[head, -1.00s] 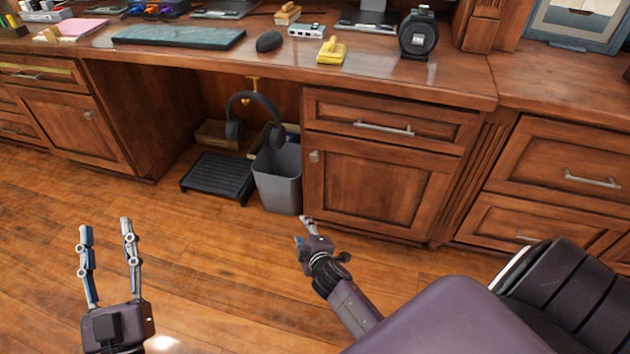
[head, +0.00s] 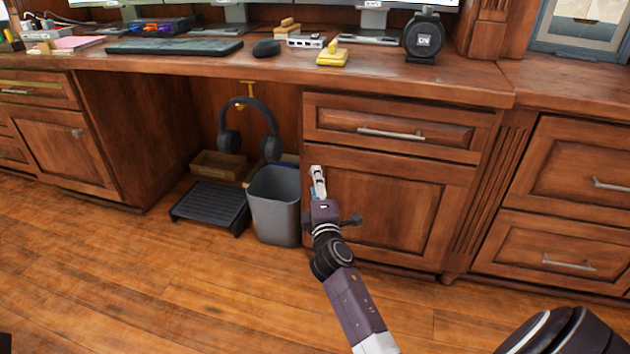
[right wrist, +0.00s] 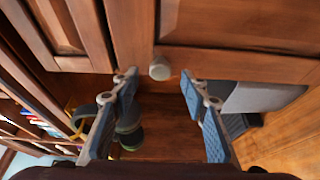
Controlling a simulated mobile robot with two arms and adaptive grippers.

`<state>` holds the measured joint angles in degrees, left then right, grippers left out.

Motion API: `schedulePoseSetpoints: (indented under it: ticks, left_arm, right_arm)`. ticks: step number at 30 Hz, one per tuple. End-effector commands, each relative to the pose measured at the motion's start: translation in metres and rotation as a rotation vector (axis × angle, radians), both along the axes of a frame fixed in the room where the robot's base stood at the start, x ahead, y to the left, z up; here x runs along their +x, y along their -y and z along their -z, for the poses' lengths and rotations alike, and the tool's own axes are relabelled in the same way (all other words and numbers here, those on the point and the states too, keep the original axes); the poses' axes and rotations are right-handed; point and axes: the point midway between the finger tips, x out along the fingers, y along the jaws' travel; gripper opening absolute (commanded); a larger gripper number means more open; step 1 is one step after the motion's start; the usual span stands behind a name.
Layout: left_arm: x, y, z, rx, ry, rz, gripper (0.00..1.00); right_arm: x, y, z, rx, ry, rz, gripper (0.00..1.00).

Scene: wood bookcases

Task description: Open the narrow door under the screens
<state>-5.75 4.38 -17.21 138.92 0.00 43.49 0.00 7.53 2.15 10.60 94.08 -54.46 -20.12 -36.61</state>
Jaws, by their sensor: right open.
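The narrow wooden door (head: 395,215) is shut, below a drawer in the desk cabinet, right of the knee space. Its round metal knob (right wrist: 160,68) shows in the right wrist view, at the door's edge. In the head view the knob is hidden behind my right gripper (head: 317,175), which is at the door's upper left corner. In the right wrist view my right gripper (right wrist: 158,85) is open, with blue-padded fingers on either side of the line to the knob. The knob appears just beyond the fingertips; I cannot tell whether they touch it. My left gripper is out of view.
A grey bin (head: 275,207) stands close beside the door's left edge. A black footrest (head: 210,205) and headphones (head: 248,130) on a hook are in the knee space. The drawer handle (head: 391,134) sticks out above the door. Wood floor in front is clear.

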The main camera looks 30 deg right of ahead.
Motion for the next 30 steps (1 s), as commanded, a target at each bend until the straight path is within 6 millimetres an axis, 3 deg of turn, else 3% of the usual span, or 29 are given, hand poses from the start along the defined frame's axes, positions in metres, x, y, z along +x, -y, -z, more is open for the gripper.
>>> schedulePoseSetpoints:
  ticks: [7,18,30]
  left_arm:
    - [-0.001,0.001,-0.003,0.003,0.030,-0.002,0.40]
    - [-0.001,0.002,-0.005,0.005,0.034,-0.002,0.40]
    - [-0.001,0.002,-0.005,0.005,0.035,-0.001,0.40]
  right_arm:
    - [0.027,0.013,0.001,0.000,0.000,-0.001,0.41]
    - [0.032,0.016,0.001,0.001,0.000,-0.001,0.41]
    - [0.032,0.016,0.001,0.002,-0.001,-0.001,0.00]
